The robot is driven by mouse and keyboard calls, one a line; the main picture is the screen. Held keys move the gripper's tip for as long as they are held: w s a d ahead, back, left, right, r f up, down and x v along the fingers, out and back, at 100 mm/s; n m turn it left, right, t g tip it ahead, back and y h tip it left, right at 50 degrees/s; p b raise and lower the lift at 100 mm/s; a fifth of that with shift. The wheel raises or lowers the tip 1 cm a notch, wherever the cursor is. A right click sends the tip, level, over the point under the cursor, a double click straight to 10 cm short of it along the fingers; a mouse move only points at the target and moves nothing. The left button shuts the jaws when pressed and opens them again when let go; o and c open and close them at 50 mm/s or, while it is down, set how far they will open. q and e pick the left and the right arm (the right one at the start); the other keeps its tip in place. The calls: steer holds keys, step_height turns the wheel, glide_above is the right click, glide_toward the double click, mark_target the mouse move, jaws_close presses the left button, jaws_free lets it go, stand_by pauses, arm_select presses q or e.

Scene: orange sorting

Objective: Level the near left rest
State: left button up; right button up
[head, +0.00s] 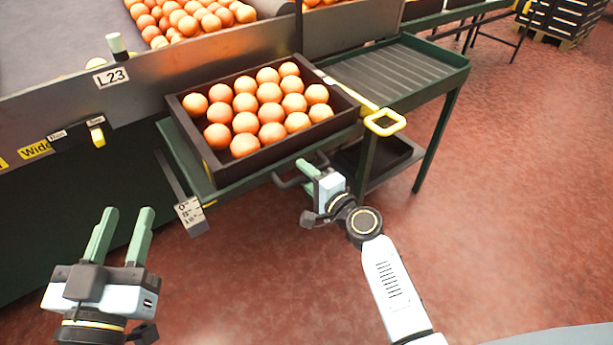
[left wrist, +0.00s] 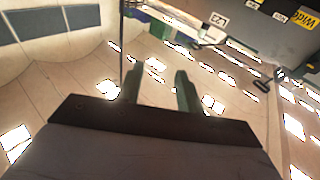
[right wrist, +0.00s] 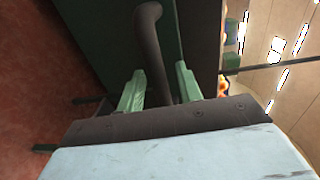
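The near left rest (head: 228,186) is a green ledge carrying a dark crate (head: 262,147) full of oranges; its exact tilt I cannot tell. A white scale plate marked 0, 8 and 16 (head: 189,211) hangs at its left end. A dark bar handle (head: 286,184) sticks out from its near edge. My right gripper (head: 305,192) is at this handle; in the right wrist view the dark bar (right wrist: 153,45) passes between its green fingers (right wrist: 160,88), which look apart with small gaps. My left gripper (head: 122,228) is open and empty, low at the left, away from the rest.
A yellow loop handle (head: 385,122) sits at the crate's right corner, beside a green roller stand (head: 400,72) with a dark tray below (head: 378,160). The grey machine panel labelled L23 (head: 111,77) stands behind. The red floor (head: 500,200) at right is free.

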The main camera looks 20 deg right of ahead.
jaws_close()
stand_by(0.3)
